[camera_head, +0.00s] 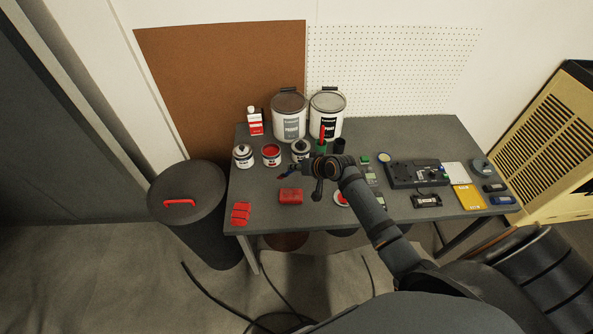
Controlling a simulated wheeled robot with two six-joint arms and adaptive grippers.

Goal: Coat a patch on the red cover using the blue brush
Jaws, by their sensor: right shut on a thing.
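My right gripper (302,170) is over the middle of the dark table, its arm coming in from the lower right. It is shut on the blue brush (287,175), a small, partly hidden shape just left of the fingers. The red cover, which I take to be the red block (291,195), lies on the table just below the brush in the picture. I cannot tell whether the brush touches anything. An open can of red paint (271,150) stands up and left of the gripper. My left gripper is out of view.
Two large paint buckets (289,118) and a red-and-white bottle (254,122) stand at the back. Several red pieces (240,213) lie at the table's front left. A dark device (414,174) and a yellow pad (469,197) lie right. A lidded bin (188,187) stands left.

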